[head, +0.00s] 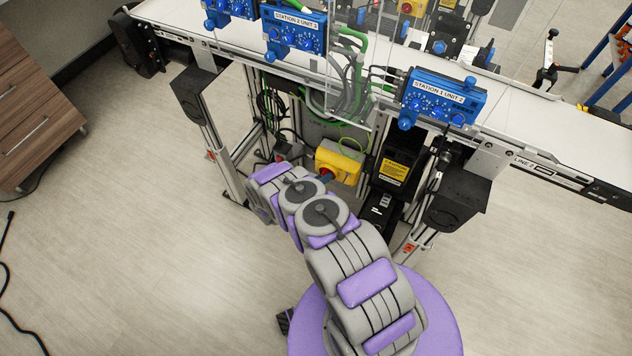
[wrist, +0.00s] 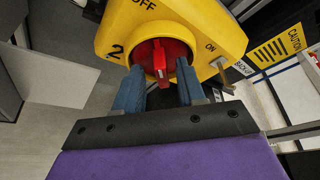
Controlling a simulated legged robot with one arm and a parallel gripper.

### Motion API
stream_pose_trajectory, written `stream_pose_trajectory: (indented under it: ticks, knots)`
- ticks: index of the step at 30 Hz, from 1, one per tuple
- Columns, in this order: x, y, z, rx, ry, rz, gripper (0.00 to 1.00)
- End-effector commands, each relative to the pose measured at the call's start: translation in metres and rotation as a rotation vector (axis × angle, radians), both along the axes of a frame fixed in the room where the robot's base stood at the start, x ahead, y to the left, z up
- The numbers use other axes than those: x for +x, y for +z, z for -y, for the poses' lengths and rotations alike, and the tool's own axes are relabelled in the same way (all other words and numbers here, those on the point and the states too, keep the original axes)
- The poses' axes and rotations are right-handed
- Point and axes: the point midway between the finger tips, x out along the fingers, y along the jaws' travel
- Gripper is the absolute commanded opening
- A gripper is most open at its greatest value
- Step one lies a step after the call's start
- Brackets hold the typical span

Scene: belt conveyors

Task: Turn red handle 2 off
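The yellow switch box (wrist: 228,30) marked 2, OFF and ON fills the top of the wrist view. It also shows under the conveyor in the head view (head: 345,165). Red handle 2 (wrist: 159,60) is on its front, with its raised bar roughly upright in the wrist picture, its upper end toward the OFF side. My gripper (wrist: 159,84) is open, with one blue finger on each side of the handle. Gaps show between the fingers and the bar. The lower end of the handle is partly hidden between the fingers. In the head view my arm reaches close to the box's front.
The white conveyor (head: 390,55) with its blue station units (head: 443,97) runs above the box. A black box with a yellow caution label (head: 397,165) stands right of it. Metal legs (head: 222,140) and cables flank the space.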

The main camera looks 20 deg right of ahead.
Motion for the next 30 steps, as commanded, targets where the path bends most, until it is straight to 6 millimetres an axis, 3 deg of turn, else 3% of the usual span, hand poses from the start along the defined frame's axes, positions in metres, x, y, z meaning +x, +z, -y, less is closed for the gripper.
stream_pose_trajectory:
  ticks: [5,21,30]
  knots:
    - [-0.006,0.006,-0.017,0.000,0.003,-0.001,0.39]
    - [-0.046,0.037,-0.122,0.000,0.005,0.000,0.39]
    - [-0.058,0.044,-0.153,0.002,0.004,-0.001,0.39]
